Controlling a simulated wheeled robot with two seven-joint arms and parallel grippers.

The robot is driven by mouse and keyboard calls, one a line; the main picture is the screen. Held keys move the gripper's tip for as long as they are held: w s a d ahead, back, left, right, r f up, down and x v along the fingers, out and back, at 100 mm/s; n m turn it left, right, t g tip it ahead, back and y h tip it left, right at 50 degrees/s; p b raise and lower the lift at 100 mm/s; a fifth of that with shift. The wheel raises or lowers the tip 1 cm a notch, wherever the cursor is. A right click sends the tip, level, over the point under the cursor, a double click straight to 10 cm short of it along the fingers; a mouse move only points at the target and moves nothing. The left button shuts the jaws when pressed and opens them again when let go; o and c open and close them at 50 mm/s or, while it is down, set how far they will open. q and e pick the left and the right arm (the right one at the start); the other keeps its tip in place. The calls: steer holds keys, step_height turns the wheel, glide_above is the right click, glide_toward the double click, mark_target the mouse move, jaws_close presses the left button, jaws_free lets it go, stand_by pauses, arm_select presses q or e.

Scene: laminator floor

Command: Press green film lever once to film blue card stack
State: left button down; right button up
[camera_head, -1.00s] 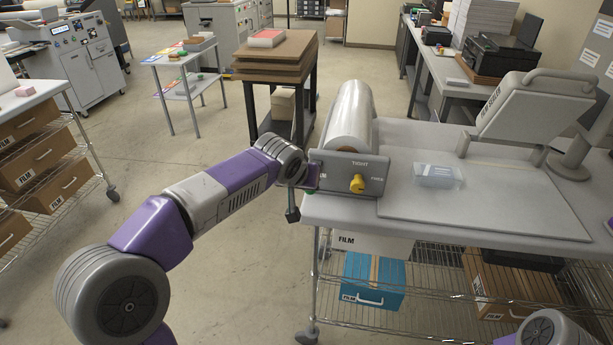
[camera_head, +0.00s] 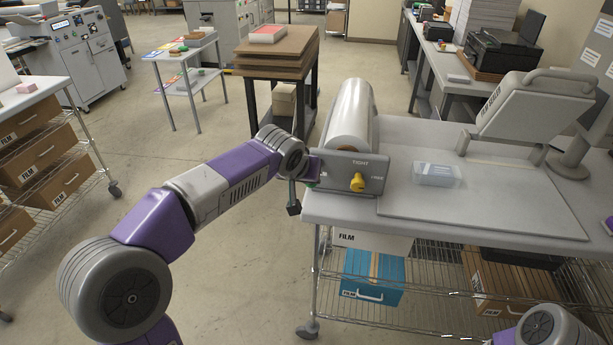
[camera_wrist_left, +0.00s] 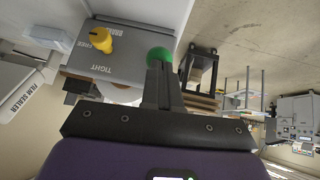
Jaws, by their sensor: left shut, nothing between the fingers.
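The green film lever (camera_wrist_left: 159,55) shows as a round green knob beside the grey control panel (camera_wrist_left: 125,52) in the left wrist view. In the head view only a sliver of green shows at the panel's left end. My left gripper (camera_wrist_left: 163,70) is shut and empty, its fingertips at the green knob; whether they touch is unclear. The blue card stack (camera_head: 436,174) lies on the grey mat (camera_head: 490,205), right of the panel, pale blue with a label. It also shows in the left wrist view (camera_wrist_left: 50,38). My right gripper is out of view.
A yellow tension knob (camera_head: 357,182) is on the panel, with TIGHT marked above it. A film roll (camera_head: 350,115) lies behind the panel. The film sealer (camera_head: 530,105) stands at the right. Open floor lies left of the table; blue and brown FILM boxes sit below.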

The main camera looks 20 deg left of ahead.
arm_select(q)
steer(key=s+a+r+p, duration=0.1)
steer(key=s+r+p, duration=0.3)
steer(key=r, duration=0.8)
steer(key=shift+s+a+r, duration=0.3)
steer(key=shift+s, duration=0.5)
steer(key=d+f+g+h+b, duration=0.1)
steer(key=d+f, duration=0.2)
steer(key=f, duration=0.9)
steer(key=d+f+m+g+h, duration=0.1)
steer(key=d+f+g, duration=0.15)
steer(key=f, duration=0.85)
steer(key=d+f+g+h+b, duration=0.1)
steer(key=d+f, duration=0.2)
steer(key=f, duration=0.9)
steer(key=s+d+f+n+g+h+b, duration=0.1)
steer(key=s+d+f, duration=0.3)
steer(key=s+f, duration=1.9)
steer(key=shift+f+n+g, duration=0.4)
steer(key=shift+n+g, duration=0.3)
steer(key=shift+g, duration=0.15)
